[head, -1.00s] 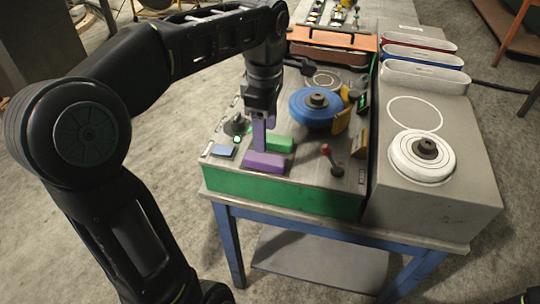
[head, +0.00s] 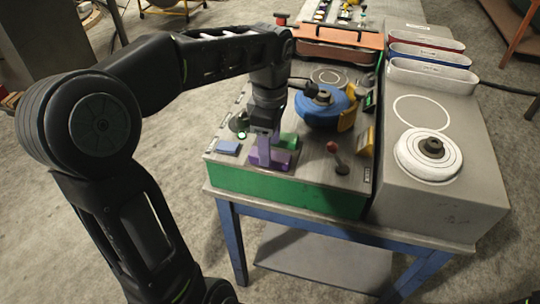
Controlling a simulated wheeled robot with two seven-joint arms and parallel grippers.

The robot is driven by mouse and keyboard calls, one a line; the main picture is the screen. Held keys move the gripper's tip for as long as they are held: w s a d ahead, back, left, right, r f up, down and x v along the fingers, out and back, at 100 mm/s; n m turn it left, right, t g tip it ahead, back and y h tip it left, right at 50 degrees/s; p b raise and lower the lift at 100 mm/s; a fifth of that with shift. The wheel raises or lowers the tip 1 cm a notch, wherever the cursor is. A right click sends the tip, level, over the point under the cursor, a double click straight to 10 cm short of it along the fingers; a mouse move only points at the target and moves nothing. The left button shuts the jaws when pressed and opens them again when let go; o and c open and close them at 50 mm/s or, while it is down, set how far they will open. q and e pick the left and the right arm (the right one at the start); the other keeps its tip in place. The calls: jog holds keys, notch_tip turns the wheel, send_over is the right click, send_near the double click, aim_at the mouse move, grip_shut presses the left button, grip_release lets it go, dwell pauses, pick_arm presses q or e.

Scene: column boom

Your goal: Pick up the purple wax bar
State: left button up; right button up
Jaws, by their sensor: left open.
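The purple wax bar (head: 284,160) lies on the grey top of the green-sided bench unit, near its front edge. My left gripper (head: 268,154) points down over the bar, its fingers open and reaching down to about the bar's level. The fingers cover part of the bar. I cannot tell whether they touch it. My right gripper is not in view.
A green bar (head: 289,141) lies just behind the purple one, and a light blue bar (head: 228,147) to the left. A red-knobbed lever (head: 336,156) stands to the right.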

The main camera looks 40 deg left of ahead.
pick_arm(q)
notch_tip(320, 180, down, 2)
jog(key=shift+f, duration=0.1)
jog(key=shift+c, duration=0.5)
grip_shut()
dwell(0.5)
